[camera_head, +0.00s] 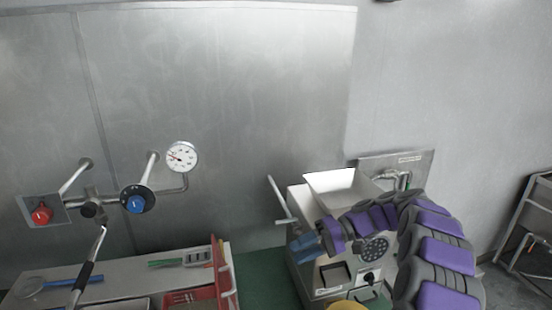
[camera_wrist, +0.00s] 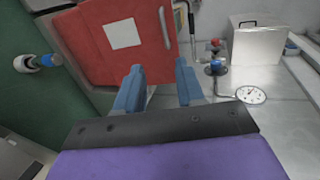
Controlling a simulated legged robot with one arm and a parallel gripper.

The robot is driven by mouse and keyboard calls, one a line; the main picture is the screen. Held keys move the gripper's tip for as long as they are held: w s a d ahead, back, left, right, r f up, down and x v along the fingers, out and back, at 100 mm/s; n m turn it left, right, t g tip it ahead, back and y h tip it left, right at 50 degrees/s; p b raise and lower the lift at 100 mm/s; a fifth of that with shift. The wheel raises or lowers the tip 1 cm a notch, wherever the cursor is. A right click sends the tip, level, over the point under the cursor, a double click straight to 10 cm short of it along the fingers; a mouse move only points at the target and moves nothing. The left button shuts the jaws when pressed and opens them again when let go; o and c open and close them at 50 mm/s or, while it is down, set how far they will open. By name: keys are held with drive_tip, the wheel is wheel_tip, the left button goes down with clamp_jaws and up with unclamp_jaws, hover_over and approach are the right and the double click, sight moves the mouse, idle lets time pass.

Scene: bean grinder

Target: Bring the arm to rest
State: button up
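My arm, with purple and grey segments, curves in from the right of the head view across the front of the bean grinder. My gripper (camera_head: 301,245) points left beside the grinder (camera_head: 318,201), which has a pale hopper on top and a dark round grille and knob on its front. The gripper hides part of the grinder's left side; I cannot tell if it touches. In the wrist view, the two blue fingers of my gripper (camera_wrist: 158,66) stand apart with nothing between them. A red panel with a pale square label (camera_wrist: 122,35) shows beyond them.
A counter (camera_head: 130,265) with a red rack (camera_head: 222,275) and blue-handled strainer stands at the left. Wall pipes carry a red knob (camera_head: 41,214), a blue knob (camera_head: 136,204) and a gauge (camera_head: 181,157). A metal rack (camera_head: 530,225) stands at the far right. A grey box (camera_wrist: 257,45) shows in the wrist view.

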drive_tip(key=s+a+r+m+h+b, duration=0.1)
drive_tip(key=s+a+h, duration=0.2)
drive_tip(key=s, duration=0.6)
drive_tip(key=s+a+r+h, duration=0.1)
drive_tip(key=s+a+h, duration=0.15)
drive_tip(key=s, duration=0.65)
drive_tip(key=s+d+f+h, duration=0.2)
drive_tip(key=s+d, duration=0.1)
drive_tip(key=s, duration=0.4)
drive_tip(key=s+d+f+m+t+h, duration=0.1)
drive_tip(key=s+d+f+h, duration=0.1)
drive_tip(key=s, duration=0.5)
drive_tip(key=s+d+f+t+h+b, duration=0.1)
drive_tip(key=s+d+f+h, duration=0.2)
drive_tip(key=s, duration=0.4)
drive_tip(key=d+h, duration=0.1)
drive_tip(key=d, duration=0.1)
drive_tip(key=shift+s+d, duration=0.35)
